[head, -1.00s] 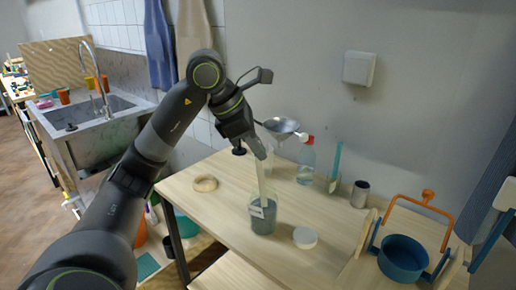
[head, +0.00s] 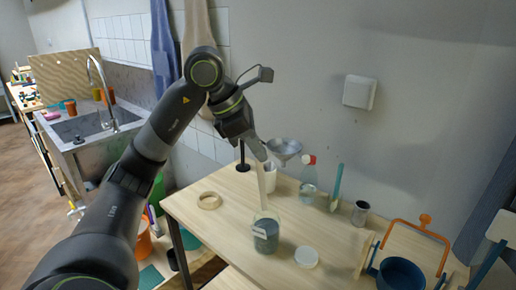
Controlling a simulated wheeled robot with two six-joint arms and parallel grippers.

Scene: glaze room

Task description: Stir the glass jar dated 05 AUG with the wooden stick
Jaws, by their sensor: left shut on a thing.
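A glass jar (head: 266,240) with grey-blue contents and a white label stands upright on the wooden table. The writing on the label is too small to read. My left gripper (head: 261,154) is above the jar, shut on the pale wooden stick (head: 262,184). The stick points down, nearly upright, with its lower end at the jar's mouth; I cannot tell how deep its tip reaches. A white round lid (head: 306,257) lies on the table to the right of the jar. My right gripper is out of view.
A pale ring (head: 209,200) lies left. A blue pot (head: 400,274) is at right. The table (head: 235,225) between ring and jar is bare.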

